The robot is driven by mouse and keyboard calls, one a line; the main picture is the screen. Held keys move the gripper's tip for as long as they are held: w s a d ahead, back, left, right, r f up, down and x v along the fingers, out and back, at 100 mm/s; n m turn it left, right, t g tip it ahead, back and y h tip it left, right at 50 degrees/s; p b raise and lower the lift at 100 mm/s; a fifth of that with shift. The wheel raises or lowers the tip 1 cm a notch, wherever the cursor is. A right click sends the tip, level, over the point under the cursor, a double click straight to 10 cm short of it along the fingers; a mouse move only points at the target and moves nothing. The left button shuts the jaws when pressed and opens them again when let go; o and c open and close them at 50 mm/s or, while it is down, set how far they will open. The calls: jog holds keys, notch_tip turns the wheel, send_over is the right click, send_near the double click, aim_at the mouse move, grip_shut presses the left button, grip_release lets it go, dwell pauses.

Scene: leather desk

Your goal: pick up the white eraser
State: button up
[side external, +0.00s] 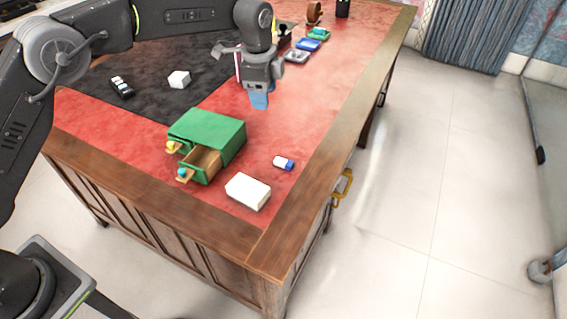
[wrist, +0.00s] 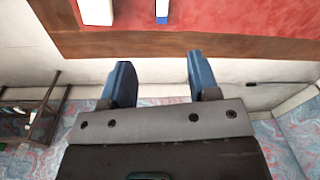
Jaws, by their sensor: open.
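The white eraser (side external: 280,162) with a blue end lies on the red desk top, near the desk's right edge in the side view. Part of it shows at the top edge of the wrist view (wrist: 162,9), with its blue end toward my gripper. My gripper (side external: 259,101) hangs above the desk, farther back than the eraser and apart from it. In the wrist view its two blue fingers (wrist: 158,78) are spread with nothing between them.
A white block (side external: 248,191) lies near the eraser, toward the desk corner. A green box (side external: 222,128) with an open drawer (side external: 204,163) stands to the left. A white cube (side external: 179,79) rests on the dark mat (side external: 140,70). Small trays (side external: 308,45) stand behind my gripper.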

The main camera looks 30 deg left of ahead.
notch_tip(320, 180, down, 8)
jog(key=w+d+m, duration=0.2)
jog(key=d+m, duration=0.1)
send_over(283, 161)
jog(key=shift+g, duration=0.4)
jog(key=f, duration=0.8)
jog(key=shift+s+a, duration=0.1)
jog(key=shift+a, duration=0.2)
jog(key=shift+d+f, duration=0.2)
jog(key=shift+f, duration=1.35)
jog(key=shift+d+f, duration=0.2)
jog(key=shift+f, duration=1.3)
jog(key=c, duration=1)
